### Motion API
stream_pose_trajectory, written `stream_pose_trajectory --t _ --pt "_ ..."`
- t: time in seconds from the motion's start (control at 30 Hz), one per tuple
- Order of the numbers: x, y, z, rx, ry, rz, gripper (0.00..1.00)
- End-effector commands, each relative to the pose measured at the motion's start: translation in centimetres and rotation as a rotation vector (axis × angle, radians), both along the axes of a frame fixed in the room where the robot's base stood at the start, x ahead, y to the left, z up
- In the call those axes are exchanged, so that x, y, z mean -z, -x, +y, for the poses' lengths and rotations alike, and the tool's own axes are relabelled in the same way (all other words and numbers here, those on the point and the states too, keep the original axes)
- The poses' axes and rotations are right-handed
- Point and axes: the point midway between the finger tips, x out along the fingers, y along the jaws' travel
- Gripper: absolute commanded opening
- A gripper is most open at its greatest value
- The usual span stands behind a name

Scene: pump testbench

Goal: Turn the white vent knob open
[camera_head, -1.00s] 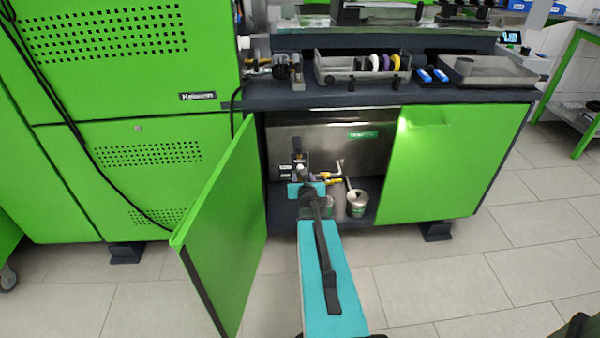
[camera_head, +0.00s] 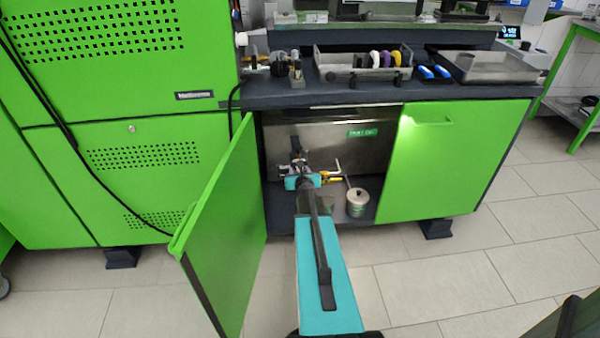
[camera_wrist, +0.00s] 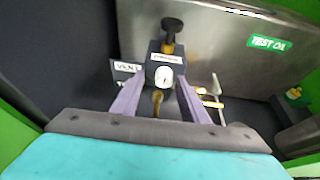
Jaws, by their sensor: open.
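The white vent knob (camera_wrist: 164,77) shows in the wrist view on the front of a dark valve block (camera_wrist: 168,58), with a "VENT" label (camera_wrist: 127,68) on its left. My gripper (camera_wrist: 166,88) is open, and its two grey fingers reach forward on either side of the knob. I cannot tell whether they touch it. In the head view my gripper (camera_head: 300,165) is inside the open cabinet at the valve, and my arm hides the knob there.
The left green door (camera_head: 215,235) stands open beside my arm; the right door (camera_head: 445,165) is shut. A metal can (camera_head: 357,202) stands on the cabinet floor, right of my gripper. Yellow-handled valves (camera_head: 331,179) are close by. A steel tank (camera_head: 340,147) labelled "TEST OIL" is behind.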

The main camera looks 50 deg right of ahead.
Motion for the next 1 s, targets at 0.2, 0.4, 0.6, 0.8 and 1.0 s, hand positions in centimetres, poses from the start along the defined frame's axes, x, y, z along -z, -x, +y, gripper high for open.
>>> stream_pose_trajectory --t 0.2,0.4,0.6,0.8,1.0 --pt "0.0 0.5 -0.6 0.009 0.000 0.000 0.28" --pt "0.0 0.6 -0.7 0.010 0.000 0.000 0.00" --pt "0.0 0.7 -0.7 0.011 -0.006 -0.004 0.00" --pt "0.0 0.7 -1.0 0.010 -0.039 -0.033 0.00" --pt "-0.1 0.7 -1.1 0.011 -0.115 -0.096 0.00"
